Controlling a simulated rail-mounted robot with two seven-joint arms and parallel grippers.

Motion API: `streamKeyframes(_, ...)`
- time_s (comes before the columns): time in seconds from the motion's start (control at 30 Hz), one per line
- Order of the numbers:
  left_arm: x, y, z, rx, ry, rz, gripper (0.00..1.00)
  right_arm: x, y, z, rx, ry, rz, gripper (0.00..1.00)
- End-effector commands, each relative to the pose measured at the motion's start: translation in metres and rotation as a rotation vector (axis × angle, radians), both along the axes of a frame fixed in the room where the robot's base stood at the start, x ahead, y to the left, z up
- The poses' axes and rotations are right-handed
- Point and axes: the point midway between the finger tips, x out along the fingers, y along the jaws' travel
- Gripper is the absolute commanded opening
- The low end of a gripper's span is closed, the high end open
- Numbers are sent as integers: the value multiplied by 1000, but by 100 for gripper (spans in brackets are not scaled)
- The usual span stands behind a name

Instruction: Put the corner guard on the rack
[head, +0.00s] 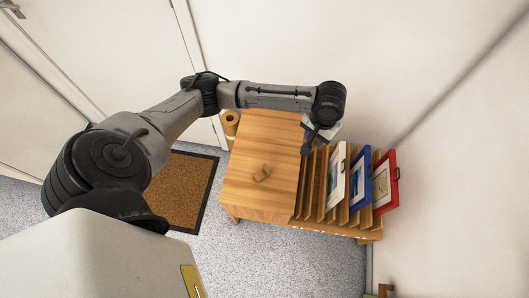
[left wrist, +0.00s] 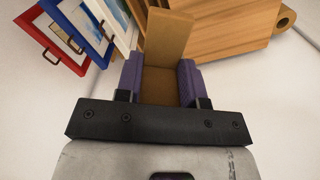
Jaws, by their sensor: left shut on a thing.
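My left gripper (head: 308,147) is at the far end of the bench, over the left end of the slatted wooden rack (head: 311,190). In the left wrist view, the purple-padded fingers (left wrist: 161,85) are shut on a tan, cardboard-like corner guard (left wrist: 168,35), whose upper part sticks out beyond them. The held piece cannot be made out clearly in the head view. The rack holds a white-framed print (head: 336,178), a blue-framed print (head: 361,180) and a red-framed print (head: 386,183), each leaning upright. My right gripper is not in view.
A brown doormat (head: 183,190) lies on the floor. A wall is close on the right.

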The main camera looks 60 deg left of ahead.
Motion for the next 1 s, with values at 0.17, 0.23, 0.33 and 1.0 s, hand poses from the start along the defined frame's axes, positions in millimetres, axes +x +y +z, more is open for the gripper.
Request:
streamKeyframes(0.17,-13,24,-87,-3,2,66,13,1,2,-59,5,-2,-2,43)
streamKeyframes(0.23,-17,32,-107,-4,1,86,13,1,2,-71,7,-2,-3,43)
streamKeyframes(0.33,-22,40,-129,-6,-1,108,13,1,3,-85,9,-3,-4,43)
streamKeyframes(1.0,-56,130,-210,-3,-2,141,13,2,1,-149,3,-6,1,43)
